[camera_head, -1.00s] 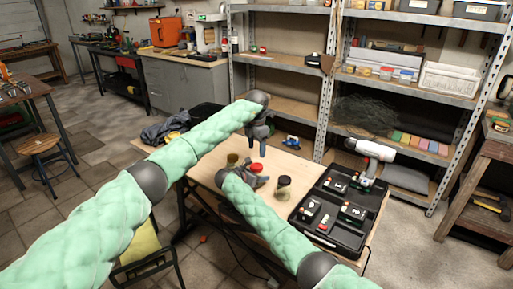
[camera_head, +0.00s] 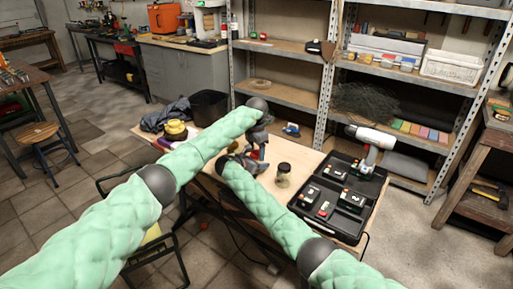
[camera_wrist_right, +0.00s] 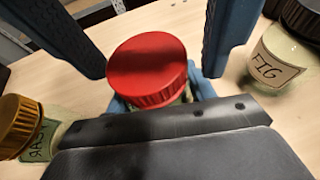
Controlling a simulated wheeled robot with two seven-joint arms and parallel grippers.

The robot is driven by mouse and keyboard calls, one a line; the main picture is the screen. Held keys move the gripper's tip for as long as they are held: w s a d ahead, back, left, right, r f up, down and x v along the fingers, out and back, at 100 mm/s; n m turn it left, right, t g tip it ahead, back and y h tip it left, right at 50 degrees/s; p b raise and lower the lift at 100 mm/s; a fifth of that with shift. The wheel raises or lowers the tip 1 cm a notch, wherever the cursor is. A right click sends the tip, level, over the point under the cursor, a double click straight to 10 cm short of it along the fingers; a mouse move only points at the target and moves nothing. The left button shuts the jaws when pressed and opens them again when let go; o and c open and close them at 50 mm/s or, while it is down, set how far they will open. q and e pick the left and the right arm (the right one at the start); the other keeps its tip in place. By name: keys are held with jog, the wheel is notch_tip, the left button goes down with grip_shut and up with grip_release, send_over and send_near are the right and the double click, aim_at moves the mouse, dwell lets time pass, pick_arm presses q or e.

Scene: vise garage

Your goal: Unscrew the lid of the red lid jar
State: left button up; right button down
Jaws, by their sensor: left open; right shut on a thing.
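The red lid jar (camera_wrist_right: 148,70) stands upright in the middle of the right wrist view. My right gripper (camera_wrist_right: 160,104) is shut on its body just under the lid; the dark palm hides the jar's lower part. My left gripper (camera_wrist_right: 155,72) comes down from above, open, with one blue finger on each side of the red lid, apart from it. In the head view my left gripper (camera_head: 258,148) and right gripper (camera_head: 240,165) meet over the table and hide the red lid.
A dark-lidded jar labelled FIG (camera_wrist_right: 275,62) stands to the right; it also shows in the head view (camera_head: 284,172). A gold-lidded jar (camera_wrist_right: 22,125) is at the left. An open black tool case (camera_head: 335,200) covers the table's right end. A black bin (camera_head: 208,107) is behind the table.

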pick_arm(q)
jog(key=c, duration=1)
jog(key=n, duration=0.6)
jog(key=shift+n, duration=0.4)
jog(key=o, duration=1.1)
jog(key=shift+c, duration=0.2)
jog(key=shift+r, duration=0.15)
